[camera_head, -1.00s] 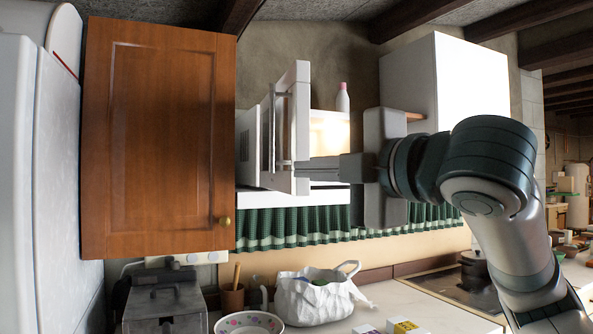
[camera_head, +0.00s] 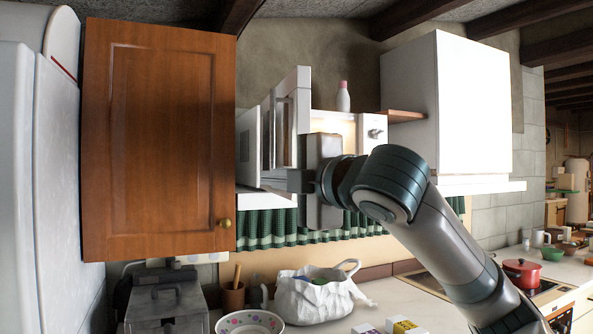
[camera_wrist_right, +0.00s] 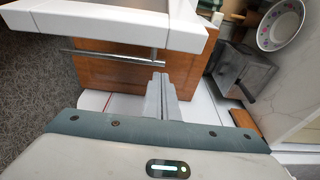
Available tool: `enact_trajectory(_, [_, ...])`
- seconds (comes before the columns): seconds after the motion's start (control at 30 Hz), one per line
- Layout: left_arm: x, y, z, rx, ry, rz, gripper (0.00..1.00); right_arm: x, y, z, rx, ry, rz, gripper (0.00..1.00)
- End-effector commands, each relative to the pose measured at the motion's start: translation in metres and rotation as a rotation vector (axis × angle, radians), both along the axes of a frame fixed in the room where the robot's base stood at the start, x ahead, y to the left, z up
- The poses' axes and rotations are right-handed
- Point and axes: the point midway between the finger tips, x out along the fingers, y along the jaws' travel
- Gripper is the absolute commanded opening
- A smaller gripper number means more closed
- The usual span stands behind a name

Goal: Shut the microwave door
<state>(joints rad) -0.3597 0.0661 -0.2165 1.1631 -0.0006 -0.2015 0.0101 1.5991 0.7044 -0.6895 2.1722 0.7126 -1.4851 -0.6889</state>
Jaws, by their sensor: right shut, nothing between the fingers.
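The white microwave (camera_head: 249,150) sits on a shelf behind the wooden cupboard door. Its door (camera_head: 303,105) stands open toward me, with a vertical metal bar handle (camera_head: 273,130). The lit inside shows to the right of the door. My right gripper (camera_head: 292,180) is shut and empty at the lower end of the door, pointing left. In the right wrist view its fingers (camera_wrist_right: 160,90) are close by the end of the handle (camera_wrist_right: 115,54) and the white door edge (camera_wrist_right: 120,20); I cannot tell whether they touch. My left gripper is out of view.
The open wooden cupboard door (camera_head: 160,140) stands close on the left. A white cabinet (camera_head: 470,100) hangs on the right. A bottle (camera_head: 343,97) stands behind the microwave door. Below are a white bag (camera_head: 310,300), a bowl (camera_head: 250,322) and a grey appliance (camera_head: 165,305).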

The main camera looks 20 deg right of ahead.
Motion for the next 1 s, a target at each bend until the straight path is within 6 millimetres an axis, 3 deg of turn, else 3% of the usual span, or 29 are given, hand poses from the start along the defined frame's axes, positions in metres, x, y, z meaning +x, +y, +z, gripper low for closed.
enact_trajectory(0.03, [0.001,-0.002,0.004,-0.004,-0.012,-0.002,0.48,-0.002,-0.014,0.003,0.001,-0.002,-0.009,0.00])
enact_trajectory(0.3, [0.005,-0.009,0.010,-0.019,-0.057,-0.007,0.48,-0.005,-0.036,0.002,0.001,-0.003,-0.005,0.00])
enact_trajectory(1.0, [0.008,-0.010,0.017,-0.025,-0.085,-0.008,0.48,-0.007,-0.045,0.002,0.001,-0.002,0.017,0.00])
